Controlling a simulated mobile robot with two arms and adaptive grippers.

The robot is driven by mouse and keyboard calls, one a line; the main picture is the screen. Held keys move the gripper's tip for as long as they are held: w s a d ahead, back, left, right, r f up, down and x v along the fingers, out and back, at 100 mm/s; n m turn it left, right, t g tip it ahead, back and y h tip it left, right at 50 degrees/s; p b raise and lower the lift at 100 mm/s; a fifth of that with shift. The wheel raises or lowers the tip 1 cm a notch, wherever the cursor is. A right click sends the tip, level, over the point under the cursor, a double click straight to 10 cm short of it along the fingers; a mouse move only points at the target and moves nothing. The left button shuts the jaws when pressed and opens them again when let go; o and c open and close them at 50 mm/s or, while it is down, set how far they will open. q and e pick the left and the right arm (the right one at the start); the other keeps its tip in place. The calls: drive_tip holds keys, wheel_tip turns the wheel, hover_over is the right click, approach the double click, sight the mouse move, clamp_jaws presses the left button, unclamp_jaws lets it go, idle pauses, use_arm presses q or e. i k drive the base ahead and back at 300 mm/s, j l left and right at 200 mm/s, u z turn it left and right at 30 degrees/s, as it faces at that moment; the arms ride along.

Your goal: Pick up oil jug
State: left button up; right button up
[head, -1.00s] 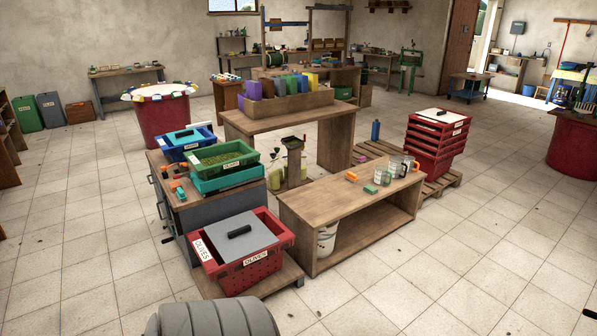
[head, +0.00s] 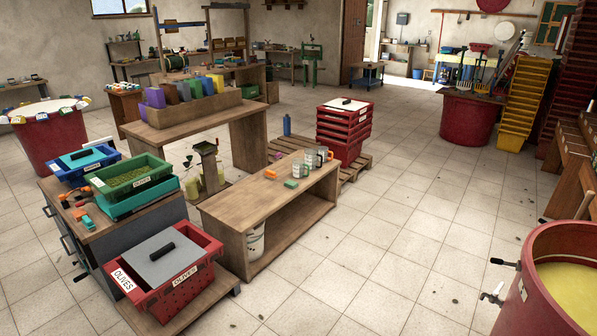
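I see no object that I can surely tell is the oil jug. Several small clear or grey jug-like vessels (head: 309,160) stand close together on the low wooden bench (head: 240,210), near its far right end. They are too small for me to tell which holds oil. Yellowish containers (head: 192,187) stand on the floor behind the bench, by a small stand, partly hidden. A blue bottle (head: 287,125) stands near the pallet. Neither of my grippers is in view.
A red olive crate (head: 180,290) with a grey lid sits at the front left. Stacked red crates (head: 340,150) stand on a pallet behind the bench. A large red vat (head: 530,290) of yellow liquid is at the right. The tiled floor (head: 400,240) between is open.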

sight(302, 169)
drive_tip(key=i+l+z, duration=0.3)
drive_tip(key=i, duration=0.2)
drive_tip(key=i+z, duration=0.25)
drive_tip(key=i, duration=0.25)
drive_tip(key=i+z, duration=0.15)
drive_tip(key=i, duration=1.85)
drive_tip(key=i+u, duration=0.1)
drive_tip(key=i, duration=0.4)
drive_tip(key=i+l+u, duration=0.1)
drive_tip(key=i, duration=0.4)
drive_tip(key=i+l+u, duration=0.1)
drive_tip(key=i, duration=0.35)
drive_tip(key=i+l+u, duration=0.1)
drive_tip(key=i, duration=0.4)
